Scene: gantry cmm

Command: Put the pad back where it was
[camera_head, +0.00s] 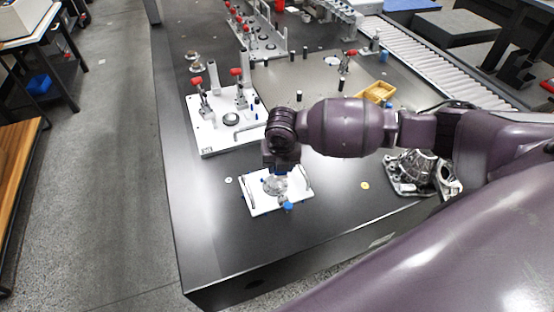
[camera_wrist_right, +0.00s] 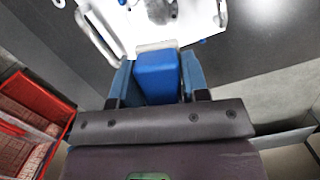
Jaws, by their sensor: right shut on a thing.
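The blue pad (camera_wrist_right: 157,76) is a small block between the two fingers of my right gripper (camera_wrist_right: 157,70), which is shut on it. In the head view my right gripper (camera_head: 281,170) points down over a white plate (camera_head: 256,205) near the table's front edge. The pad is hard to tell from the gripper's blue parts there. The white plate also shows in the wrist view (camera_wrist_right: 125,22), just beyond the pad; I cannot tell whether the pad touches it. A grey metal part (camera_head: 275,185) sits on the plate, partly hidden by the gripper. My left gripper is out of view.
A white fixture with red-handled clamps (camera_head: 215,135) stands behind the plate. A metal housing (camera_head: 415,170) is at the right and a yellow tray (camera_head: 378,92) lies farther back. A red bin (camera_wrist_right: 30,125) shows in the wrist view. The dark table (camera_head: 215,240) is clear at the front left.

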